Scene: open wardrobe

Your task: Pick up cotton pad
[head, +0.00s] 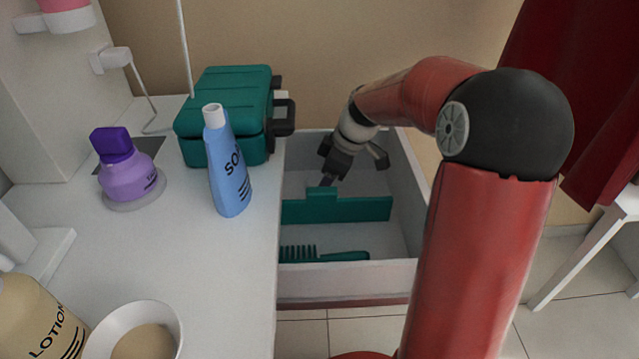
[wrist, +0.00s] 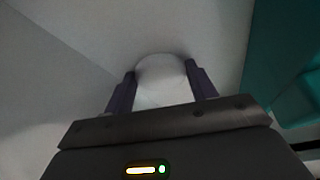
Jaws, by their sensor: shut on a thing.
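The cotton pad (wrist: 162,80) is a white, rounded piece between the two dark fingers in the wrist view. My gripper (wrist: 162,84) is shut on it, with a finger against each side. In the head view my gripper (head: 328,181) reaches down into the open drawer (head: 408,165), behind the green divider. The cotton pad cannot be made out in the head view.
A green divider (head: 340,210) crosses the drawer, and a green comb (head: 325,255) lies in its front part. On the white top left of the drawer stand a green case (head: 222,95), a blue bottle (head: 228,170), a purple bottle (head: 128,175), a lotion bottle (head: 35,315) and a white bowl (head: 170,318).

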